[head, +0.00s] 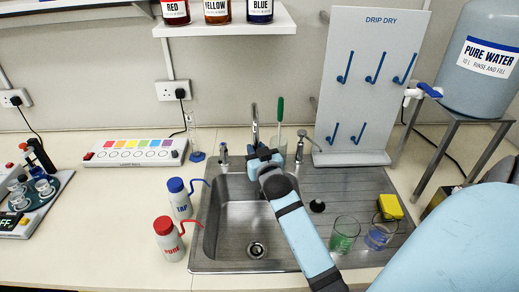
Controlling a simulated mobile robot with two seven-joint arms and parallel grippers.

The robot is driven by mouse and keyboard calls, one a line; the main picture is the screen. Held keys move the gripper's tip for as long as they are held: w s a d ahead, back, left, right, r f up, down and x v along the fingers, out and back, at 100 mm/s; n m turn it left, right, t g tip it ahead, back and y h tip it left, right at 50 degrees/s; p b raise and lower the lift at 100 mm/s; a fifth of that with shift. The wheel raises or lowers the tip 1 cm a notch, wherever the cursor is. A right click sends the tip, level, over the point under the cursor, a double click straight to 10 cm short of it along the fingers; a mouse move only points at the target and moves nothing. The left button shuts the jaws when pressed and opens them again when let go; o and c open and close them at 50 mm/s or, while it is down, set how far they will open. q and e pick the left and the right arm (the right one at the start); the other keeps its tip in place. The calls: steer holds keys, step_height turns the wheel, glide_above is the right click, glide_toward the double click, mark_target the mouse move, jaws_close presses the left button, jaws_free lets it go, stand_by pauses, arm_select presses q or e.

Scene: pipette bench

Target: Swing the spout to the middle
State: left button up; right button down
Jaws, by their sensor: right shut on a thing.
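The chrome spout (254,118) rises at the back of the steel sink, and its upper part shows above my right gripper. My right gripper (261,156) is over the back right of the basin (225,228). It is shut on the spout, and the gripper and my wrist hide the spout's lower part and the grip itself. My left gripper is not in view.
A red-capped bottle (169,244) and a blue-capped bottle (180,204) stand left of the basin. A green glass (343,238), a blue glass (379,237) and a yellow sponge (390,206) are at the right. The drip-dry board (372,100) stands behind the drainer.

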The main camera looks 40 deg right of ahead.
steer(key=shift+w+a, duration=0.2)
steer(key=c, duration=1)
jaws_free()
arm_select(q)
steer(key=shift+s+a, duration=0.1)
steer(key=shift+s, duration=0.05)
arm_select(e)
steer(key=shift+s, duration=0.15)
